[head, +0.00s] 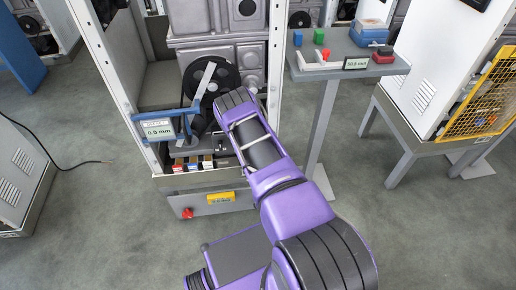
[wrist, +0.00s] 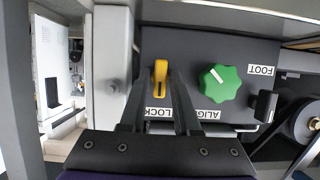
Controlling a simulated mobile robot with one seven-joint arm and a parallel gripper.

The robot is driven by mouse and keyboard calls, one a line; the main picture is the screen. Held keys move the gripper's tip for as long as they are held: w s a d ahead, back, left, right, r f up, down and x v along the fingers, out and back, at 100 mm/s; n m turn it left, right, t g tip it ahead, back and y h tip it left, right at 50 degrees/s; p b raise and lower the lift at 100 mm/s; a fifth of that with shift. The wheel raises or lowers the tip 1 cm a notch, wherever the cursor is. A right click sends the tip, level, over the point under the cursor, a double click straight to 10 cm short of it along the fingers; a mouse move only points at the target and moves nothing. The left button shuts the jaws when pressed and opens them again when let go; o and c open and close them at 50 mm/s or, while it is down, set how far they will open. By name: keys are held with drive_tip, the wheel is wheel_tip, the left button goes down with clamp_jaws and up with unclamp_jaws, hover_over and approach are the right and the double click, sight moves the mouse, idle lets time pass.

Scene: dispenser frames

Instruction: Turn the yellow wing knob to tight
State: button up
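The yellow wing knob (wrist: 160,72) shows in the wrist view on a dark panel (wrist: 205,45). Its wing points up and down in the picture, and a white LOCK label (wrist: 158,113) lies below it. My gripper (wrist: 161,82) reaches in from below, with one dark finger on each side of the knob. The fingertips are very close to the knob's sides. I cannot tell whether they touch it or a thin gap remains. In the head view my arm hides the gripper and the knob.
A green knob (wrist: 219,82) marked ALIGN sits just right of the yellow knob. A FOOT label (wrist: 260,70) and a dark block (wrist: 265,105) are farther right. A pale post (wrist: 112,60) stands close on the left. A stand (head: 345,60) with small items is right of the frame.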

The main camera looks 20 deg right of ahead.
drive_tip(key=shift+o, duration=1)
drive_tip(key=p+v, duration=0.3)
drive_tip(key=v, duration=1.4)
drive_tip(key=shift+s, duration=0.25)
drive_tip(key=shift+a, duration=0.1)
